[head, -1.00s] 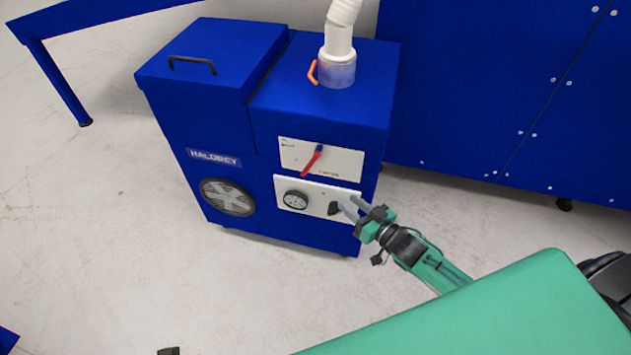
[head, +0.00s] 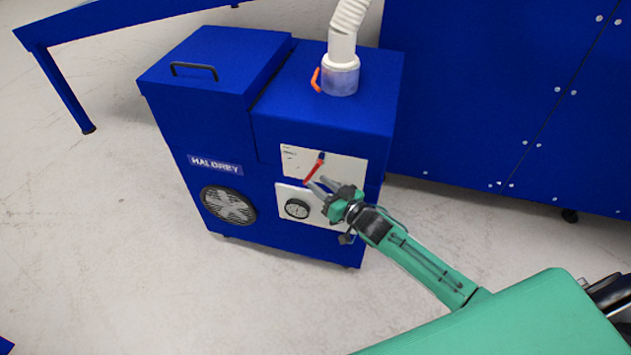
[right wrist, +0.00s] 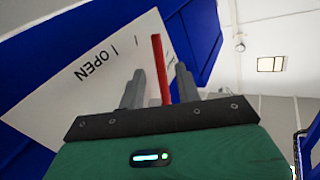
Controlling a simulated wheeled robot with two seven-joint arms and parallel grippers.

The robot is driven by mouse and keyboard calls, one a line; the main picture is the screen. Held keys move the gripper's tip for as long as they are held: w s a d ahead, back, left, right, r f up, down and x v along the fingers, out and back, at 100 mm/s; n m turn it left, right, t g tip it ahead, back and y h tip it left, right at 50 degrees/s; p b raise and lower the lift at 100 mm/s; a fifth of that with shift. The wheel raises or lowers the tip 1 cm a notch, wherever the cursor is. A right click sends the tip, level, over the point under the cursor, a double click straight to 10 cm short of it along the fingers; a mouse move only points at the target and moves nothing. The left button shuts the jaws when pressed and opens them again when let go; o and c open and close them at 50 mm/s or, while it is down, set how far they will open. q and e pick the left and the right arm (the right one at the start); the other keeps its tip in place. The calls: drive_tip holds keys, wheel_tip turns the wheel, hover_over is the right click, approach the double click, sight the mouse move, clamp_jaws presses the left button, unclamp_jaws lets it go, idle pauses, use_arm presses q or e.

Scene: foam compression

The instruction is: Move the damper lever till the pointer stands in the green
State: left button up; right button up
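The red damper lever (head: 314,171) hangs slanted down-left from a dark pivot on a white plate (head: 349,166) on the blue machine's front. My right gripper (head: 318,184) is at the lever's lower end. In the right wrist view the lever (right wrist: 157,55) stands between the two spread fingers (right wrist: 158,82), with gaps on both sides; "OPEN" is printed on the plate (right wrist: 75,80). The round gauge (head: 297,208) sits on a lower white plate; its pointer and any green band are too small to read. My left gripper is out of view.
The blue machine (head: 222,127) has a round fan grille (head: 229,204) low on its front. A white hose (head: 348,22) rises from its top, beside an orange handle (head: 315,80). A tall blue cabinet (head: 480,90) stands to the right. The floor in front is clear.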

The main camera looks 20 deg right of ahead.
drive_tip(key=shift+x, duration=1.3)
clamp_jaws()
